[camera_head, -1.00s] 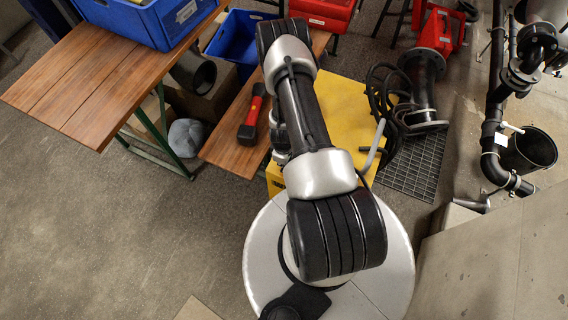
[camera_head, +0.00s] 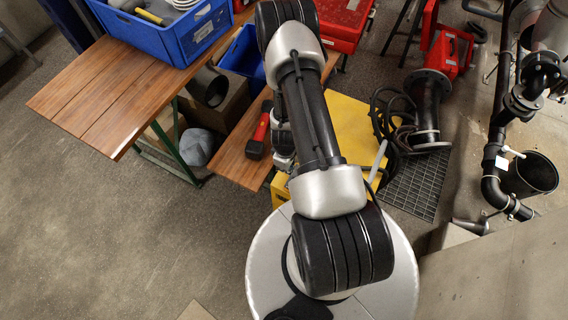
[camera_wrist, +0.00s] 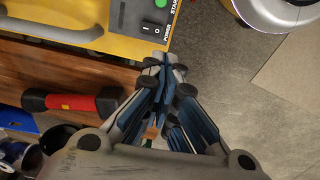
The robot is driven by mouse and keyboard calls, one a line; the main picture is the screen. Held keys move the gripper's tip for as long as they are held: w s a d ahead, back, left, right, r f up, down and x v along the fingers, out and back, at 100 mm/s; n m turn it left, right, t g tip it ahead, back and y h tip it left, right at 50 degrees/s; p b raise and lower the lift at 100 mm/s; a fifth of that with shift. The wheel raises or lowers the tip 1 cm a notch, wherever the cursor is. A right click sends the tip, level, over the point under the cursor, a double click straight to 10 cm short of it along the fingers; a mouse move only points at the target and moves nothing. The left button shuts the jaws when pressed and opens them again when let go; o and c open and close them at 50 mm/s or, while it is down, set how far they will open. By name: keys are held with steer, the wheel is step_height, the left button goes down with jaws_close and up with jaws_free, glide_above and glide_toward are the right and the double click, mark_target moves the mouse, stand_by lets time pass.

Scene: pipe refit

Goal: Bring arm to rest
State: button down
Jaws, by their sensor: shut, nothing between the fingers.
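My gripper (camera_wrist: 165,92) shows in the wrist view with its fingers drawn together and nothing between them. It hangs above the floor beside the yellow machine (camera_wrist: 120,42), whose panel has a green button and a black power switch. In the head view my arm is folded over my round base, in front of the same yellow machine (camera_head: 357,125). The gripper's fingertips are hidden there behind the arm.
A red and black tool (camera_head: 259,133) lies on a low wooden bench (camera_head: 232,165). A wooden table (camera_head: 100,85) carries a blue crate (camera_head: 185,42) at the left. Black pipework (camera_head: 497,150) and a concrete block (camera_head: 500,265) stand at the right. The floor at lower left is clear.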

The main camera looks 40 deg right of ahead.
steer(key=shift+r, duration=0.15)
steer(key=w+a+r+m+t, duration=0.1)
steer(key=w+a+r, duration=0.2)
steer(key=r, duration=0.7)
steer(key=w+a+r+t, duration=0.1)
steer(key=w+a+r, duration=0.15)
steer(key=r, duration=0.85)
steer(key=w+a+r+m, duration=0.1)
steer(key=w+a+r, duration=0.2)
steer(key=r, duration=0.7)
steer(key=s+a+r+t, duration=0.1)
steer(key=s+a+r, duration=0.2)
steer(key=r, duration=0.3)
steer(key=s+a+r, duration=0.3)
steer(key=s+r, duration=0.1)
steer(key=r, duration=0.3)
steer(key=s+a+r+m, duration=0.1)
steer(key=s+r, duration=0.2)
steer(key=s, duration=0.3)
steer(key=s+a+r+m+t, duration=0.1)
steer(key=s+a+r, duration=0.1)
steer(key=s, duration=0.4)
steer(key=shift+r+m+y, duration=0.3)
steer(key=shift+r, duration=0.5)
